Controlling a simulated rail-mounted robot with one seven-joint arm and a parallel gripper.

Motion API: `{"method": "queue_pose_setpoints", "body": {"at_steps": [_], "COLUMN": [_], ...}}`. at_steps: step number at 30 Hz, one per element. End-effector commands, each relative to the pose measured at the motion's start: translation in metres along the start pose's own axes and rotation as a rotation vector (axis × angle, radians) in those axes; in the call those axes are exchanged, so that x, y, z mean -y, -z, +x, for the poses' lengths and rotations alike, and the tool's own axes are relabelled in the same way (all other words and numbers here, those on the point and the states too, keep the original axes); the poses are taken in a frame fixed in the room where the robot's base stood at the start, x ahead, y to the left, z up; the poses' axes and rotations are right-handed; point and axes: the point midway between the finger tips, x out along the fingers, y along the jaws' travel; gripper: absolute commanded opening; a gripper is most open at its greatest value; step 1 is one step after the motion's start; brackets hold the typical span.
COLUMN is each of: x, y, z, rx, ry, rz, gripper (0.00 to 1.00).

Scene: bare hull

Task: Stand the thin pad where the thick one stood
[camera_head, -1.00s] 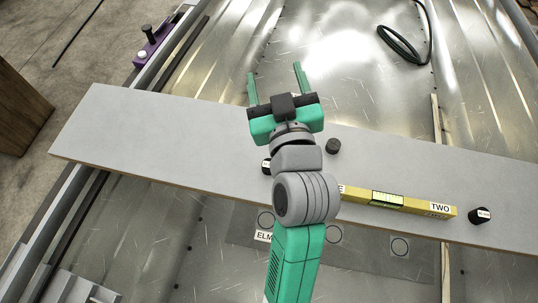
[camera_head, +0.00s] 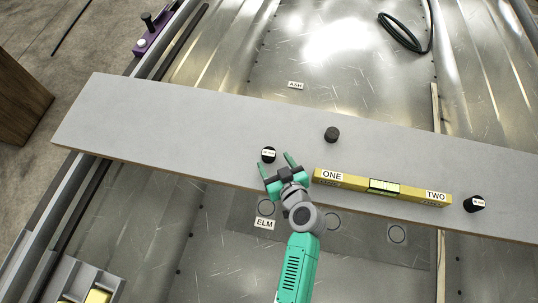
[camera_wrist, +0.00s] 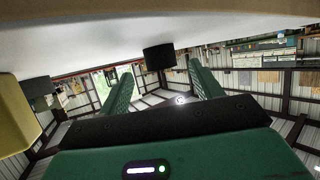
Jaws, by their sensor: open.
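A short black pad (camera_head: 268,155) with a white label, too small to read, stands on the grey plank (camera_head: 200,130). My gripper (camera_head: 277,162) is open and low at the plank, its fingers pointing at this pad. In the wrist view, which shows the plank at the top, the pad (camera_wrist: 159,57) appears between the open fingertips, not gripped. A second black pad (camera_head: 331,134) stands farther right, also in the wrist view (camera_wrist: 37,88). A third labelled black pad (camera_head: 475,204) stands right of the yellow level. I cannot tell which is thin or thick.
The yellow level (camera_head: 383,187), marked ONE and TWO, lies on the plank just right of my gripper. A dark sheet (camera_head: 365,245) with ring outlines and an ELM tag (camera_head: 264,223) lies below the plank. An ASH tag (camera_head: 295,85) is beyond it. The plank's left end is clear.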

Motion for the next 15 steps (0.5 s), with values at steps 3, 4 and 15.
{"method": "queue_pose_setpoints", "body": {"at_steps": [3, 4, 15], "x": [0.002, 0.002, 0.002], "y": [-0.001, -0.001, 0.001], "z": [0.022, 0.026, 0.031], "rx": [-0.002, -0.002, -0.001], "ry": [0.002, 0.002, 0.0], "rz": [-0.001, -0.001, -0.001], "gripper": [0.65, 0.65, 0.49]}}
